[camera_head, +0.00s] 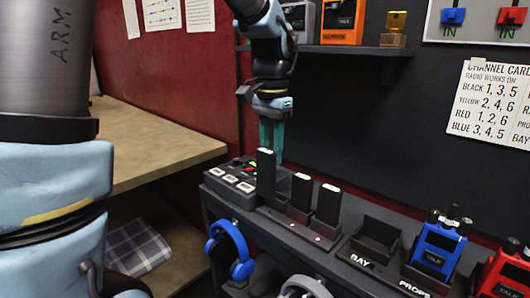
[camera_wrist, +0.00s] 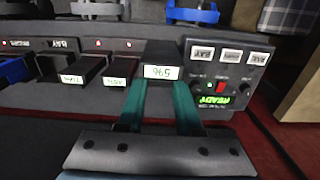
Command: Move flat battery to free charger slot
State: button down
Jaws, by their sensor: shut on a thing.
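My gripper (camera_head: 271,140) is shut on a tall black battery (camera_head: 265,176). In the wrist view my gripper (camera_wrist: 158,98) has its two teal fingers at the battery's sides, and the battery (camera_wrist: 158,50) shows a pale end label. The held battery is upright at the left end of the charger (camera_head: 290,222), beside the tester; I cannot tell whether its foot is seated. Two more black batteries (camera_head: 300,192) (camera_head: 328,204) stand upright in the charger to its right. Red lights show by these two in both views.
The tester (camera_head: 231,181) has several white labelled keys; its lit READY display (camera_wrist: 208,100) shows in the wrist view. To the right are an empty BAY tray (camera_head: 371,240), a blue radio (camera_head: 437,247) and a red radio (camera_head: 505,272). Blue headphones (camera_head: 229,250) hang in front.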

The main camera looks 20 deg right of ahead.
jog(key=d, duration=0.1)
jog(key=w+d, duration=0.1)
jog(key=w+d+f, duration=0.1)
jog(key=shift+d+b, duration=0.3)
jog(key=shift+w+d, duration=0.15)
jog(key=shift+d, duration=0.05)
dwell(0.6)
jog(key=shift+f+b, duration=0.45)
jog(key=shift+f, duration=1.7)
dwell(2.0)
jog(key=c, duration=0.5)
grip_release()
